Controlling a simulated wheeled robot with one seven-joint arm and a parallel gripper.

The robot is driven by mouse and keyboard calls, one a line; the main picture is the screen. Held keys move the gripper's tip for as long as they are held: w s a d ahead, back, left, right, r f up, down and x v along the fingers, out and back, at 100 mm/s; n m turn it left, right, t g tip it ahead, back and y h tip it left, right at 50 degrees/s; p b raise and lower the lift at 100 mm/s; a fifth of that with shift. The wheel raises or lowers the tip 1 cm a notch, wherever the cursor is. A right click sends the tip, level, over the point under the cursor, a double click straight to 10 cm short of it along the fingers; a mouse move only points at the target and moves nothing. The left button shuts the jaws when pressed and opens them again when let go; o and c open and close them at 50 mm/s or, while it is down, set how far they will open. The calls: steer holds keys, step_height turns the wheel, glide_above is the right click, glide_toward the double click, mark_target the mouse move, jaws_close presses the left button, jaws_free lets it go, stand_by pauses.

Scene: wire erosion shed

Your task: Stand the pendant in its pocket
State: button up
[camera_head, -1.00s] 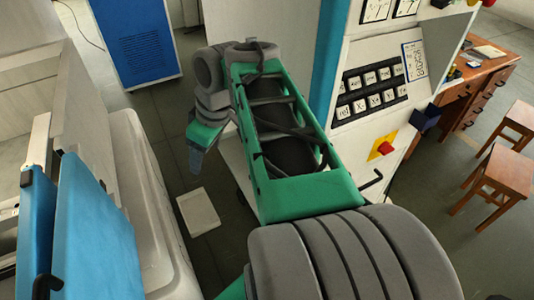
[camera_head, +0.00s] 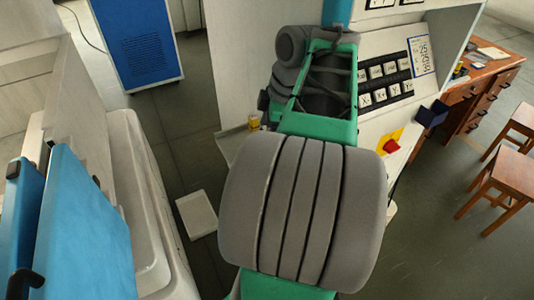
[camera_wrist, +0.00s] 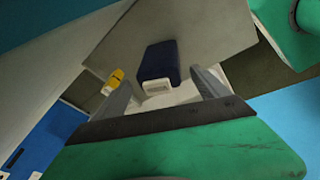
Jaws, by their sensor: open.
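In the wrist view, my gripper (camera_wrist: 164,84) is open, with its two grey fingers spread. A dark blue block with a pale end, which may be the pendant (camera_wrist: 158,62), shows between and beyond the fingers over a pale surface. I cannot tell how far it is from the fingertips, and no grip on it shows. In the head view my arm hides the gripper and this block. A dark blue open holder, possibly the pocket (camera_head: 432,113), is on the machine's side, right of the red button.
A small yellow thing (camera_head: 254,123) stands by a pale ledge (camera_head: 231,143) left of my arm; a yellow thing also shows in the wrist view (camera_wrist: 114,78). The machine's key panel (camera_head: 385,83) is close right of my arm. Wooden stools (camera_head: 493,188) stand right.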

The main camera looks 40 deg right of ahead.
steer(key=shift+c, duration=0.3)
steer(key=shift+r, duration=0.1)
jaws_close()
stand_by(0.5)
